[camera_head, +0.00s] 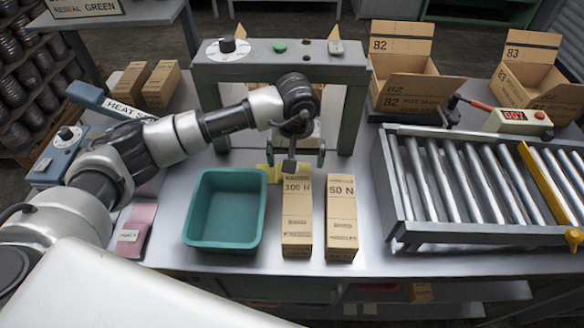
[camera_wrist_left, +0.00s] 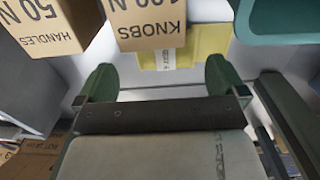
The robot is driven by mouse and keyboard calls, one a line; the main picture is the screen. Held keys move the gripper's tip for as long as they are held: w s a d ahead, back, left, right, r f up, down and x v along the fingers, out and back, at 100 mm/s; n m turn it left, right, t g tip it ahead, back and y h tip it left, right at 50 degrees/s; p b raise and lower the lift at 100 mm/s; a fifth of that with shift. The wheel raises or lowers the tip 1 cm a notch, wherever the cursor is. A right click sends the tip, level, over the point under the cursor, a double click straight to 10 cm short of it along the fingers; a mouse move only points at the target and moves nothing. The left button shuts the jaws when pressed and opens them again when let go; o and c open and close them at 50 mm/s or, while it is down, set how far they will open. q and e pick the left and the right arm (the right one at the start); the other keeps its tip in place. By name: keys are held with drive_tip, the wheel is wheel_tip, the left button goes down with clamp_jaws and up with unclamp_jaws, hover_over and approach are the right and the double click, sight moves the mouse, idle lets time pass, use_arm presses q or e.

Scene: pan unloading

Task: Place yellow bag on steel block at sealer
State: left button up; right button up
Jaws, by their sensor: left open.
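The yellow bag (camera_head: 264,173) lies flat on the grey table, partly covered by my gripper and the 100 N box in the head view. In the left wrist view, the yellow bag (camera_wrist_left: 212,44) has a small white label and lies just beyond the fingertips, beside the KNOBS box. My left gripper (camera_head: 295,158) is open and empty over the bag's far side; its two green fingers (camera_wrist_left: 162,78) are wide apart. The heat sealer (camera_head: 58,155) is at the left, a blue unit with a dial and lever, partly behind my arm. I cannot make out its steel block. My right gripper is out of view.
The 100 N box (camera_head: 297,225) and 50 N box (camera_head: 341,222) stand close before the gripper. A teal tray (camera_head: 190,215) is left of them, a pink bag (camera_head: 139,222) farther left. A grey arch (camera_head: 280,68) stands behind; a roller conveyor (camera_head: 450,238) is at right.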

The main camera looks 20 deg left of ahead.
use_arm(q)
drive_tip(key=f, duration=0.1)
drive_tip(key=f+p, duration=0.1)
drive_tip(key=f, duration=0.1)
drive_tip(key=f+p, duration=0.1)
drive_tip(key=f, duration=0.1)
drive_tip(key=shift+w+a, duration=0.2)
drive_tip(key=shift+a, duration=0.15)
drive_tip(key=shift+f, duration=0.3)
drive_tip(key=c, duration=1)
drive_tip(key=shift+r, duration=0.1)
drive_tip(key=shift+w, duration=0.1)
